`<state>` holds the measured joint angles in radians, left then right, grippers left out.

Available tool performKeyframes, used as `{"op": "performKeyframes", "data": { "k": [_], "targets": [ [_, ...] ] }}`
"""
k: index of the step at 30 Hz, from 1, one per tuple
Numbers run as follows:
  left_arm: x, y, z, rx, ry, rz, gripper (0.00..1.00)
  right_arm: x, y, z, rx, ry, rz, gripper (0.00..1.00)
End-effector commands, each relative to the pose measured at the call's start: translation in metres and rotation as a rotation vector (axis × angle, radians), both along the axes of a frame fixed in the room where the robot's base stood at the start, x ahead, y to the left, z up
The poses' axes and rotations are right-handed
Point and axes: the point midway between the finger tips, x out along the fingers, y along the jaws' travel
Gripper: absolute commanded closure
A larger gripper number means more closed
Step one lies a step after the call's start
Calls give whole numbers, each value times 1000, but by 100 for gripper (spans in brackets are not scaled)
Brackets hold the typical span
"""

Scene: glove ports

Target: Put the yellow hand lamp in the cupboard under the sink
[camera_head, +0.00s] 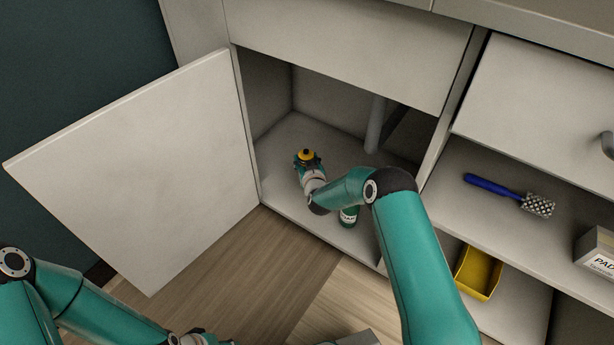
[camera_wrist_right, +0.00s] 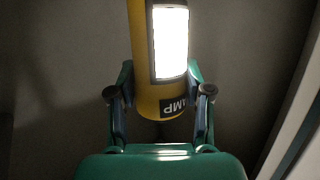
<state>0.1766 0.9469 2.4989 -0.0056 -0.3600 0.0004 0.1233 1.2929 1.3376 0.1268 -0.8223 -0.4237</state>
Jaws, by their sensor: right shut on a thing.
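The yellow hand lamp (camera_head: 306,155) shows as a small yellow top with a dark middle in the head view, inside the open cupboard (camera_head: 283,150). In the right wrist view the lamp (camera_wrist_right: 146,95) is a yellow cylinder with a lit white panel and a dark label ending in "AMP". My right gripper (camera_head: 307,163) reaches into the cupboard and is shut on the lamp, its fingers on both sides of it. Whether the lamp touches the cupboard floor cannot be told. My left gripper (camera_head: 200,338) is at the bottom edge, mostly cut off; its fingers are not clear.
The cupboard door (camera_head: 140,165) stands open to the left. A green bottle (camera_head: 348,216) stands near the cupboard's front, by my right arm. A grey pipe (camera_head: 375,125) rises behind.

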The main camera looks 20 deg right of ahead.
Motion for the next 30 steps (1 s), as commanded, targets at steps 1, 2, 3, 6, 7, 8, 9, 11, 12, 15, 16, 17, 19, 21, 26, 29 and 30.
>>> {"op": "performKeyframes", "data": {
  "k": [1, 2, 3, 6, 7, 8, 9, 11, 12, 15, 16, 17, 19, 21, 26, 29, 30],
  "targets": [
    [0, 0, -4, 0, 0, 0, 60, 1, -1, -6, -1, -3, -1, 96],
    [0, 0, -5, 0, 0, 0, 60, 1, -1, -8, -1, -4, -1, 96],
    [0, 0, -5, 0, 0, 0, 60, 1, -1, -9, -1, -4, -2, 96],
    [0, 0, -7, 0, 0, 0, 60, 0, -1, -15, -1, -2, -1, 96],
    [0, 0, -9, 0, -1, 0, 60, 0, -1, -18, -1, -2, -1, 96],
    [0, 0, -11, 0, -1, 0, 60, 0, -1, -22, 0, -1, -1, 96],
    [0, 0, -14, 0, -1, 0, 60, 0, -1, -28, 1, 0, -1, 96],
    [0, 0, -19, 0, -1, 0, 60, 0, -1, -38, 0, -1, -2, 96],
    [0, 0, -22, 0, -1, 0, 60, 0, -1, -44, 0, -1, -2, 96],
    [0, 0, -25, 0, 0, 0, 60, 0, -1, -52, 0, -2, -1, 96],
    [0, 0, -25, 0, 0, 0, 60, 1, -1, -53, 0, -3, -1, 96],
    [0, 0, -25, 0, 0, 0, 60, 1, -1, -53, 0, -3, -1, 96],
    [0, 0, -24, 0, 0, 0, 60, 1, -1, -51, 0, -3, -1, 96],
    [0, 0, -24, 0, -1, 0, 60, 1, -1, -52, 0, -3, -1, 96],
    [0, 0, -24, 0, -1, 0, 60, 0, -1, -54, 0, -2, -1, 96],
    [0, 0, -24, 0, -1, 0, 60, 0, -1, -55, 1, -1, -1, 36],
    [0, 0, -24, 0, -1, 0, 60, 0, -1, -54, 1, 0, -1, 29]
  ]
}}
